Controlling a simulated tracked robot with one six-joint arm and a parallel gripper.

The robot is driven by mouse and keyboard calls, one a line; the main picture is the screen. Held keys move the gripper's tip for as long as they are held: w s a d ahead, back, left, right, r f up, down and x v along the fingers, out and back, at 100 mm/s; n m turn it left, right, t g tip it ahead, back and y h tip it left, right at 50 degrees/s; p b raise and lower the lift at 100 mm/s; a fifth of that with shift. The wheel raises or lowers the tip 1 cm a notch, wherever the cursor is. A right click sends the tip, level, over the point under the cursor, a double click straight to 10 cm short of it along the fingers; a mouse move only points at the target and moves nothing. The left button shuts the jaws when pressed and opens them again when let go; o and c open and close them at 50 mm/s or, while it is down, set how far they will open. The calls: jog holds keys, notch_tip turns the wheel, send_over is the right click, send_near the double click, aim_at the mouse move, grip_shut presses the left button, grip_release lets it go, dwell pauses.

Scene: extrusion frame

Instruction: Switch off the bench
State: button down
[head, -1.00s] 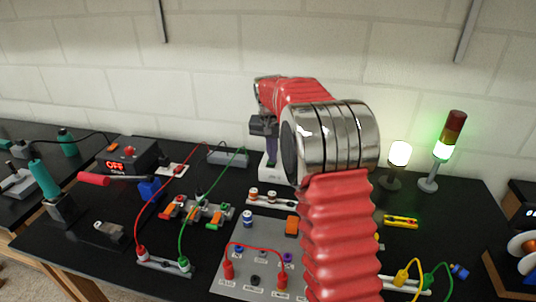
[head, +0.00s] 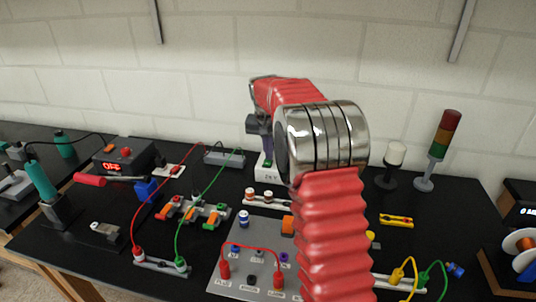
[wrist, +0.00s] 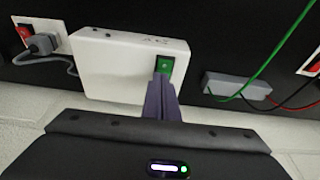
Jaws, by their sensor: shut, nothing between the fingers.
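The white power box (wrist: 115,62) has a green rocker switch (wrist: 166,64) near its right end in the wrist view. My gripper (wrist: 161,80) is shut with nothing in it, its purple fingertips at the lower edge of the switch. I cannot tell if they touch it. In the head view the white box (head: 267,174) stands at the back of the bench, under my gripper (head: 267,155). The white lamp (head: 395,154) and the stack light (head: 444,135) are both dark.
A grey block (wrist: 236,85) with cables is right of the box in the wrist view, and a grey plug (wrist: 42,44) is left. In the head view, a power supply (head: 128,158) reads OFF. A grey panel (head: 225,277) with leads lies in front.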

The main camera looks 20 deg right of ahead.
jog(key=shift+r, duration=0.15)
jog(key=shift+r, duration=0.25)
notch_tip(320, 180, up, 3)
jog(key=shift+w+r, duration=0.1)
jog(key=shift+r, duration=0.1)
jog(key=s+a+v, duration=0.1)
jog(key=v, duration=0.8)
jog(key=shift+s, duration=0.4)
